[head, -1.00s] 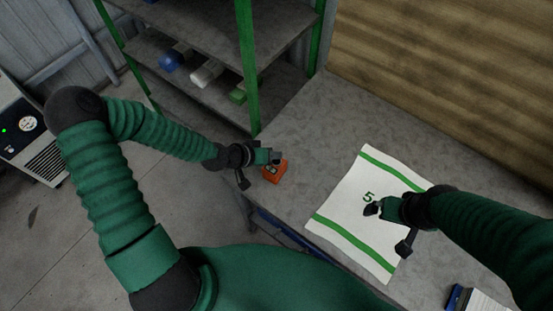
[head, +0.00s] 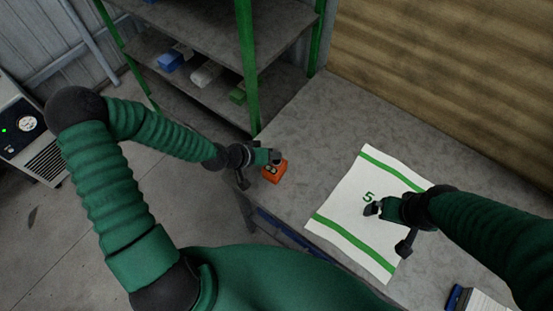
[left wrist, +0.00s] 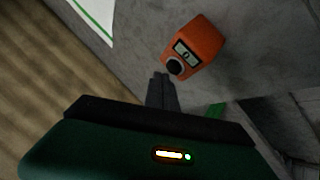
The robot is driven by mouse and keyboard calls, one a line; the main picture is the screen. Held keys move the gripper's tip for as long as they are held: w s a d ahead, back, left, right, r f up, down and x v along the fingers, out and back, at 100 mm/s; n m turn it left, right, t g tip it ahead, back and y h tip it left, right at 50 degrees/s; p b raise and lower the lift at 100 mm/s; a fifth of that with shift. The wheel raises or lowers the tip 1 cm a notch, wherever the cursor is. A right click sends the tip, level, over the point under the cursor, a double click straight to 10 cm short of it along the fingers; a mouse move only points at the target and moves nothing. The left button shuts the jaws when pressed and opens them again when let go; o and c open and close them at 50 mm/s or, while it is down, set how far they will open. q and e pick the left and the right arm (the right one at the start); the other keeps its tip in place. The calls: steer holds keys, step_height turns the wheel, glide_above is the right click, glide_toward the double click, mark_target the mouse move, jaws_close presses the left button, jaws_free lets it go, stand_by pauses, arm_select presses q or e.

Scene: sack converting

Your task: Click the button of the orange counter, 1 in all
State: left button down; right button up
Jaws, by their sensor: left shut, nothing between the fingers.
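The orange counter (head: 275,171) stands on the grey table near its left edge. My left gripper (head: 277,157) is shut and empty, at the counter's upper edge. In the left wrist view its fingertips (left wrist: 160,76) are right beside the button; I cannot tell whether they touch it. My right gripper (head: 372,209) is above the white sack by its printed 5; whether its fingers are open or shut is too small to tell.
The white sack (head: 340,205) with green stripes lies flat on the table. A shelf rack (head: 250,80) with green posts stands behind the left arm. A blue-edged stack (head: 470,299) sits at the lower right. The table behind the sack is clear.

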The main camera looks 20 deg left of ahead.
arm_select(q)
steer(key=shift+f, duration=0.3)
steer(key=shift+f+b, duration=0.4)
steer(key=shift+f, duration=0.15)
stand_by(0.5)
steer(key=shift+r, duration=0.1)
steer(key=shift+r+p, duration=0.9)
steer(key=shift+p, duration=0.05)
step_height(320, 180, up, 5)
steer(key=p, duration=0.5)
steer(key=shift+r, duration=0.1)
stand_by(0.3)
